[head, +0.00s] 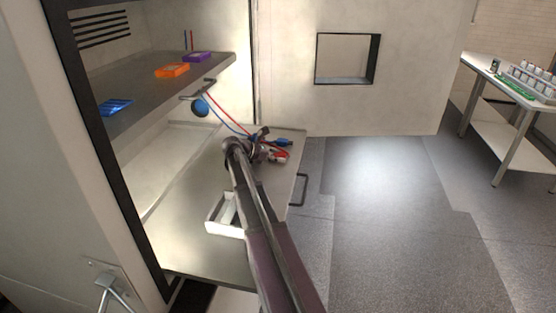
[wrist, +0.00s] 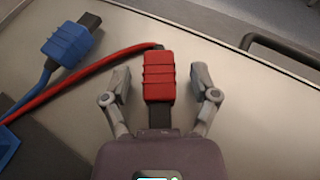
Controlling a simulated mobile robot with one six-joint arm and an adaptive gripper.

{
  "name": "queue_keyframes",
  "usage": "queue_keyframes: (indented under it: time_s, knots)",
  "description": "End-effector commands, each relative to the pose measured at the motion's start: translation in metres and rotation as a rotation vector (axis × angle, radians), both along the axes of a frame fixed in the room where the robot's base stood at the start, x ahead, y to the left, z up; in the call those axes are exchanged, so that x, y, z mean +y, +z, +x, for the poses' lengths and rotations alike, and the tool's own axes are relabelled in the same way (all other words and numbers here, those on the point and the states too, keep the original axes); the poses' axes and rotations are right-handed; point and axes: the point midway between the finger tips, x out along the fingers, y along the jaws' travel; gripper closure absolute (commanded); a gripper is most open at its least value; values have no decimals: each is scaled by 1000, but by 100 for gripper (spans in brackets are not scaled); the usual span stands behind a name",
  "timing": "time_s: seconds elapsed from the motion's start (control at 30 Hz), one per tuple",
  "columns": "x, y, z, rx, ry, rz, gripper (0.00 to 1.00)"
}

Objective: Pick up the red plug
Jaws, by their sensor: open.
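The red plug (wrist: 159,75) lies on the pale drawer top in the wrist view, with ribbed sides and a red cable leaving its far end. My gripper (wrist: 167,84) is open, with one grey finger on each side of the plug and a visible gap to each. The near end of the plug is hidden behind the gripper body. In the head view my gripper (head: 258,149) is over the far part of the pulled-out surface, and the red plug (head: 284,156) shows only partly beside it.
A blue plug (wrist: 70,43) with a blue cable lies left of the red plug. A white tray (head: 212,226) sits nearer on the same surface. A dark handle (wrist: 280,48) runs along the edge. A shelf (head: 135,95) overhangs at the left.

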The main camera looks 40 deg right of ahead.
Motion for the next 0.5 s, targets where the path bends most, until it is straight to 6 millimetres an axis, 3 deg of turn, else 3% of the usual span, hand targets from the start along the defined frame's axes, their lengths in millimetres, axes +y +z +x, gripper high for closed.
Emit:
queue_keyframes:
  time_s: [0.47, 0.5]
  knots:
    - [-1, 0, -1, -1, -1, 0, 23]
    - [-1, 0, -1, -1, -1, 0, 29]
